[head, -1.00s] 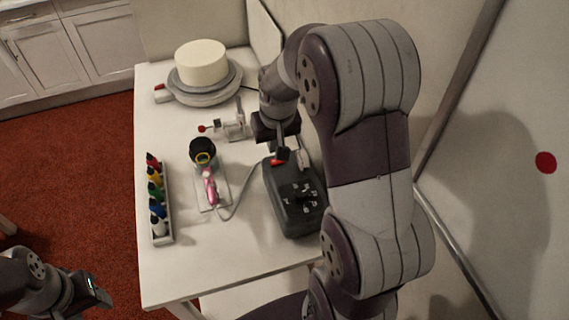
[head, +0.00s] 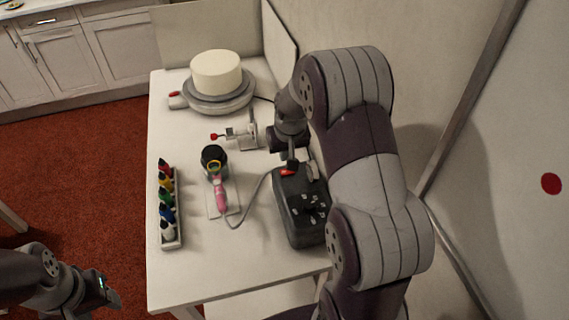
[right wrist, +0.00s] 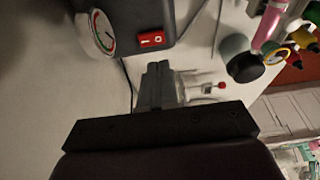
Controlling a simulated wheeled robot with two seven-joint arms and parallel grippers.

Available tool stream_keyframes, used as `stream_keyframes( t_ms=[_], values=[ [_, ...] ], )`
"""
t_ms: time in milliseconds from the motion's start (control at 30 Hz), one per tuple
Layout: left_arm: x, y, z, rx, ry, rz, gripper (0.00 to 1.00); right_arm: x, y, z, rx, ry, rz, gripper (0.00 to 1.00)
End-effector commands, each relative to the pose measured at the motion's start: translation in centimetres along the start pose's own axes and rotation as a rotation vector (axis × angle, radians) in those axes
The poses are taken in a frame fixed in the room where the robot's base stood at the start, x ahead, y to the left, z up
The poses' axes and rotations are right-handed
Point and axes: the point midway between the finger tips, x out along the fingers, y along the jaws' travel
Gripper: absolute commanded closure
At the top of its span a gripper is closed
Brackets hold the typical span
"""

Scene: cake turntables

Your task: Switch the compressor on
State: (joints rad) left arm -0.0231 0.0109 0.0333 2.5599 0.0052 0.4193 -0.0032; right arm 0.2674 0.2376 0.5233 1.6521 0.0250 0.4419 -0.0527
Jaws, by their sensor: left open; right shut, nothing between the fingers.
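The compressor (head: 303,228) is a dark grey box on the right side of the white table. Its red rocker switch (head: 288,172) is on the end facing the back of the table. In the right wrist view the red switch (right wrist: 152,39) bears white marks, beside a round gauge (right wrist: 97,32); I cannot tell which way it is pressed. My right gripper (head: 291,163) is shut and empty, close to the switch end. In the right wrist view its fingertips (right wrist: 158,68) are just below the switch, apparently apart from it. My left gripper (head: 104,289) is open, off the table at lower left.
A pink airbrush (head: 220,196) with a hose lies in front of a dark cup (head: 214,155). A rack (head: 171,236) of colour bottles stands at the left edge. A white cake (head: 216,71) sits on a turntable (head: 218,100) at the back, with a small clamp-like fixture (head: 241,136) nearer.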

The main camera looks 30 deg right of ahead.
Motion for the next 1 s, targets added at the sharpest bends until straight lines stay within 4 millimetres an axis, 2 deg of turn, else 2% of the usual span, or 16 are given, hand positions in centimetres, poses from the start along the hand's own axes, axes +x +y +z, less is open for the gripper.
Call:
stream_keyframes(
  t_ms=[100,333,767,900,1000],
  values=[
    [-0.5,0.0,-0.1,0.000,0.000,0.000,0.50,2.3,0.0,0.1,0.000,-0.003,0.000,1.00],
    [-1.0,0.0,-0.1,0.000,0.000,0.000,0.50,5.2,0.0,0.9,-0.001,0.000,-0.001,1.00],
    [-1.0,0.0,-0.1,0.000,0.000,0.000,0.50,5.9,0.0,1.1,0.000,0.001,-0.001,1.00],
    [-0.2,0.0,0.0,0.000,0.000,0.000,0.50,7.1,-0.2,1.5,0.000,-0.001,0.000,1.00],
    [-0.4,0.0,0.0,0.000,0.000,0.000,0.50,6.9,-0.2,1.6,0.000,-0.003,0.000,1.00]
  ],
)
